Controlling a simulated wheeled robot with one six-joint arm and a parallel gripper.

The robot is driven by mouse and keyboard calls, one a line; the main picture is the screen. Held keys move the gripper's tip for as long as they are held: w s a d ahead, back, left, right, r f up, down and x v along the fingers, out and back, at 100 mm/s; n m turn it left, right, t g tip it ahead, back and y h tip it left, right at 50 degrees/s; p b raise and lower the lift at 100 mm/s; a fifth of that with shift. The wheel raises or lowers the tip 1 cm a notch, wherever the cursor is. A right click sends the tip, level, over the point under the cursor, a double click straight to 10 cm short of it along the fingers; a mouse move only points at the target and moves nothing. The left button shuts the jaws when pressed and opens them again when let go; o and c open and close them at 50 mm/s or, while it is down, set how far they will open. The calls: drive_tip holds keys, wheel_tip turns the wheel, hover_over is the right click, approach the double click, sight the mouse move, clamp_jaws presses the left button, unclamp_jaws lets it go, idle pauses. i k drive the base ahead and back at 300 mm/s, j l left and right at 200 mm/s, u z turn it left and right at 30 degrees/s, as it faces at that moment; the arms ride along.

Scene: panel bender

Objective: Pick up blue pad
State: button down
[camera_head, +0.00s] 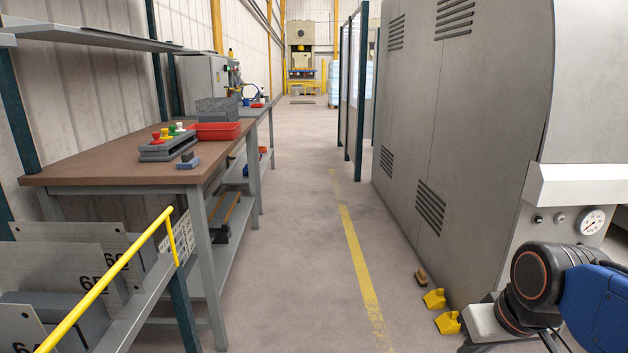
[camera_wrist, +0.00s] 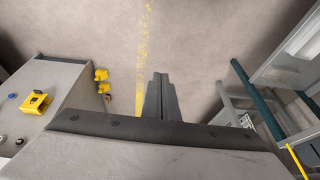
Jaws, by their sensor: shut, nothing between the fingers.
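The blue pad (camera_head: 188,164) appears as a small, flat blue-grey piece on the brown workbench (camera_head: 90,163) near its right edge, at left in the head view. A small dark block shows at its top; I cannot tell whether it is part of the pad. My gripper (camera_wrist: 160,77) shows in the wrist view with its two dark fingers together and nothing between them. It points over bare floor, far from the pad. The pad is not visible in the wrist view.
A grey holder (camera_head: 164,149) with coloured knobs and a red tray (camera_head: 217,131) stand close by the pad. A yellow rail (camera_head: 106,281) is at front left. The large grey machine (camera_head: 450,130) stands right.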

sight(187, 161)
drive_tip(key=z, duration=1.7)
drive_tip(key=u, duration=2.6)
drive_tip(key=i+l+u, duration=0.25)
drive_tip(key=i+l, duration=0.4)
drive_tip(key=i, duration=0.15)
drive_tip(key=i+l, duration=0.55)
drive_tip(key=i+j+u, duration=0.05)
drive_tip(key=i, duration=0.1)
